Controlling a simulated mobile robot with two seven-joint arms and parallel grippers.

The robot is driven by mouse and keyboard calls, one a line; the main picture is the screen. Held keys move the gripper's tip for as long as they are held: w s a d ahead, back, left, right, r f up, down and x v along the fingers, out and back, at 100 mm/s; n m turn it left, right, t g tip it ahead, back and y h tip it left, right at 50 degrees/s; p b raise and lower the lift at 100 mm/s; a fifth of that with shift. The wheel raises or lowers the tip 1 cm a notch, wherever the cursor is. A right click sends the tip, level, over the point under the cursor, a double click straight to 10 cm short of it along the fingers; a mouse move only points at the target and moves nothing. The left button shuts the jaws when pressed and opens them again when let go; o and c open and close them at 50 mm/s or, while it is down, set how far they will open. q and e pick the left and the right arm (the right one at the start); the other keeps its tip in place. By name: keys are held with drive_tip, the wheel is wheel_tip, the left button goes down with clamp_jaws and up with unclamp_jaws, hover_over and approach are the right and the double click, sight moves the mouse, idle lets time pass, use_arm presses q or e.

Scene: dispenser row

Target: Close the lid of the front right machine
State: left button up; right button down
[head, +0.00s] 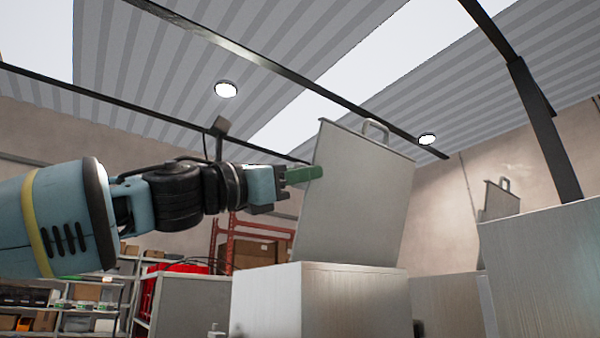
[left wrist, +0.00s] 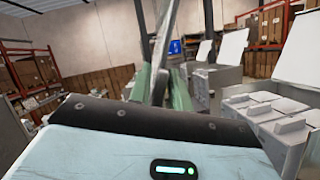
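A grey metal machine (head: 340,300) stands at the centre bottom of the head view. Its flat grey lid (head: 355,205) is raised, leaning slightly back, with a handle (head: 376,130) on its top edge. My left gripper (head: 303,174) is at the lid's upper left edge, its green finger overlapping that edge. In the left wrist view the green fingers (left wrist: 161,88) stand apart, with a thin grey upright plate (left wrist: 160,50), seen nearly edge-on, between or just beyond them. I cannot tell whether they touch it. My right gripper is not in view.
Another machine (head: 545,270) stands close on the right, and a further raised lid (head: 498,200) shows behind it. Shelves (head: 75,295) with boxes stand at the back left. In the left wrist view, more machines with raised white lids (left wrist: 282,52) stand at right.

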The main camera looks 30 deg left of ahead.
use_arm(q)
clamp_jaws()
